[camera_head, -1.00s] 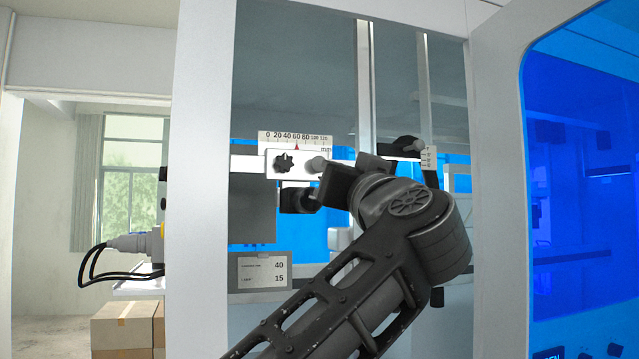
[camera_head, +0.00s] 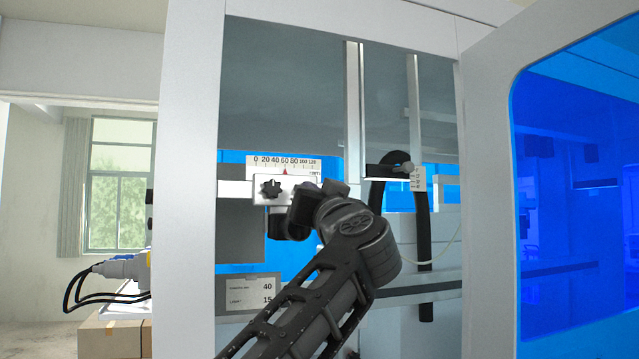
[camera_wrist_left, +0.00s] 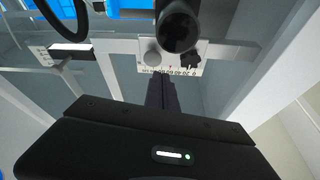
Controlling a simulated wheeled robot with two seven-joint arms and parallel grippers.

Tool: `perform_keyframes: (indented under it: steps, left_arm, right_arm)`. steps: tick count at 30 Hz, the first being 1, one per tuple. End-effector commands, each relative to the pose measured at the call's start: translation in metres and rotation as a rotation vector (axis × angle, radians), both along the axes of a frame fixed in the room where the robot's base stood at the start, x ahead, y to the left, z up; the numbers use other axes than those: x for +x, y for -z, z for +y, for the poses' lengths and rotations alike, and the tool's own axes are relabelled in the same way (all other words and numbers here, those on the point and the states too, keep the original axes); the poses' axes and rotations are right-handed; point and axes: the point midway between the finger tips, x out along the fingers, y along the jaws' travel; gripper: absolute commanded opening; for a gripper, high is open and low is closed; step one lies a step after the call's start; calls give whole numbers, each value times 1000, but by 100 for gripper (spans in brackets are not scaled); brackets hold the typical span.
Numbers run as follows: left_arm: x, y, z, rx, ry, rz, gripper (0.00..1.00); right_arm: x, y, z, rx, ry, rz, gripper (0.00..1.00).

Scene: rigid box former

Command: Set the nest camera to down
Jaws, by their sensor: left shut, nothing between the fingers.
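A white slide carriage with a black star knob (camera_head: 270,190) sits on a horizontal rail under a millimetre scale (camera_head: 283,164). Its red pointer stands near 60. A black cylinder (camera_head: 275,226) hangs below the carriage; it may be the nest camera, but I cannot tell for sure. The wrist view shows a black cylinder (camera_wrist_left: 178,26), a silver knob (camera_wrist_left: 152,57) and the star knob (camera_wrist_left: 190,60). My left gripper (camera_head: 300,212) is shut and empty in front of the carriage's right end, covering the silver knob in the head view. Its fingers (camera_wrist_left: 162,92) point toward the scale. My right gripper is out of view.
A black clamp lever (camera_head: 388,170) with a small marked plate (camera_head: 417,178) is on the rail to the right, near a black hose (camera_head: 423,250). A card (camera_head: 250,294) reads 40 and 15. The white frame post (camera_head: 190,180) and blue-windowed door (camera_head: 490,200) flank the opening.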

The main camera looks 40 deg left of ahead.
Motion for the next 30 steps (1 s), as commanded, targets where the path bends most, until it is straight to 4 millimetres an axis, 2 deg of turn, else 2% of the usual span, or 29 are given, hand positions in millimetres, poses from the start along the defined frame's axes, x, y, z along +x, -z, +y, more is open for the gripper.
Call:
perform_keyframes:
  steps: [3, 9, 23, 30]
  left_arm:
    - [-3, 16, 1, 1, 4, 1, 0]
    - [-5, 31, 3, 0, 2, 1, 0]
    - [-6, 35, 3, 1, 3, -1, 0]
    - [-7, 42, 3, 39, 1, -27, 0]
  right_arm:
    - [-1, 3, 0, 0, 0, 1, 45]
    - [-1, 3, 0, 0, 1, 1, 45]
    - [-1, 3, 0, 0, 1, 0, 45]
    - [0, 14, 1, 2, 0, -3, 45]
